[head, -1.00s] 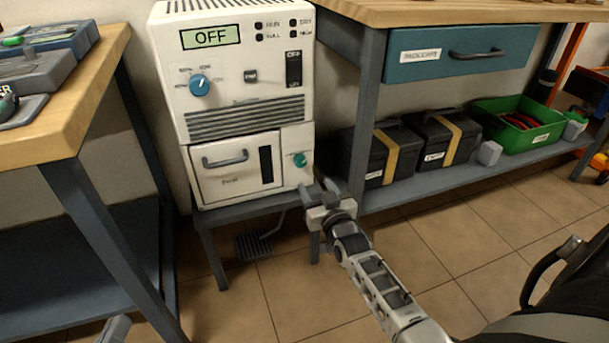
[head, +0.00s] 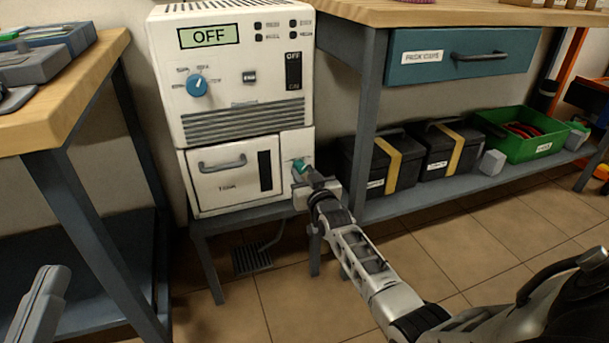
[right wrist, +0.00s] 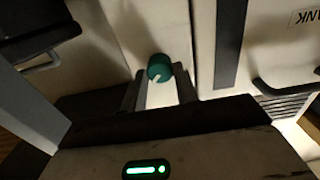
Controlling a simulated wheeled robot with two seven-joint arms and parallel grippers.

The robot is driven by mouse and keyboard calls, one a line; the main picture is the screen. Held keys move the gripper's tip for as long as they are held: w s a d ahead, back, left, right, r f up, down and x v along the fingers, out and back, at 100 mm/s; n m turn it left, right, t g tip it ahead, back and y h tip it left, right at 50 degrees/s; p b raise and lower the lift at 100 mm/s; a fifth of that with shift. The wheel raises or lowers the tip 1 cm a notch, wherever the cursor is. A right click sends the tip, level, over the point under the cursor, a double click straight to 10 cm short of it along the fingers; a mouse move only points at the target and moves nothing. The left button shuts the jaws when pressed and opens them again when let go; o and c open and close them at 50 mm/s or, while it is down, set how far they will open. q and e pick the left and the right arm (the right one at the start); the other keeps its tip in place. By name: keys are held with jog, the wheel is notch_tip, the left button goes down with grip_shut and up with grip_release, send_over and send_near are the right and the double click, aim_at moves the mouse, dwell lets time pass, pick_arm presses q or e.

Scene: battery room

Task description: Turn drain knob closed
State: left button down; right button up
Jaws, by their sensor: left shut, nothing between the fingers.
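The green drain knob (head: 298,166) sits on the lower right of the white machine (head: 240,65), beside the tank door. It also shows in the right wrist view (right wrist: 160,67), with a pale pointer mark. My right gripper (head: 308,176) is at the knob. In the right wrist view its two fingers (right wrist: 159,88) are apart, with the knob between or just beyond their tips; I cannot tell whether they touch it. My left gripper (head: 50,284) is partly in view at the lower left, shut, away from the machine.
The tank door has a handle (head: 222,163). The machine's display reads OFF, above a blue dial (head: 197,85). A wooden bench (head: 62,98) stands left. Right of the machine, a blue drawer (head: 462,58) hangs above a shelf with black batteries (head: 448,150) and a green bin (head: 519,148).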

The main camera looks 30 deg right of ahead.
jog(key=shift+c, duration=0.6)
